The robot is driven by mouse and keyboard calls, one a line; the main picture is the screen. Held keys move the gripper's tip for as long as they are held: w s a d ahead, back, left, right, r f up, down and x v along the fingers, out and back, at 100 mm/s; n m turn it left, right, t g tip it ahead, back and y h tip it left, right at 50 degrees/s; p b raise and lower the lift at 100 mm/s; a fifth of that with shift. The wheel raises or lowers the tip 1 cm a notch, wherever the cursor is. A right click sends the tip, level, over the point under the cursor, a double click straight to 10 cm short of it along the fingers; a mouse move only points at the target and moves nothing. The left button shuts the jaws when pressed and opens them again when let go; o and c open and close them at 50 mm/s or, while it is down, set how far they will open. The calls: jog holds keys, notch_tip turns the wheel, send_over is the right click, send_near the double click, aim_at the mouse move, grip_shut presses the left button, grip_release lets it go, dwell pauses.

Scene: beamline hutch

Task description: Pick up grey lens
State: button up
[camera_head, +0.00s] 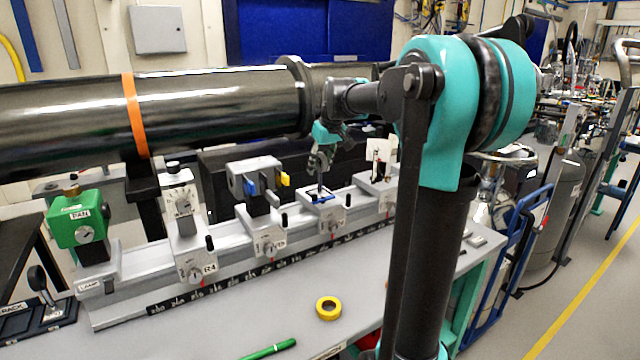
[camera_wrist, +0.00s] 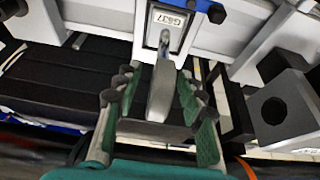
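The grey lens (camera_wrist: 161,92) appears in the wrist view as a thin upright grey plate, seen nearly edge-on. It stands at a holder with a small white label (camera_wrist: 168,20). My gripper (camera_wrist: 160,82) is open, with one green-padded finger on each side of the lens and a visible gap on both sides. In the head view my gripper (camera_head: 322,158) points down over a rail carriage with a blue holder (camera_head: 322,197). The lens is small there and partly hidden by the fingers.
The grey rail (camera_head: 130,293) carries several carriages, including a green box marked FAN (camera_head: 80,222) and a mount with blue and yellow parts (camera_head: 258,180). A dark beam pipe (camera_head: 220,105) runs behind. Yellow tape (camera_head: 328,308) and a green pen (camera_head: 268,349) lie in front.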

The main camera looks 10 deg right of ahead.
grip_shut()
jog(key=shift+r, duration=0.2)
dwell(0.5)
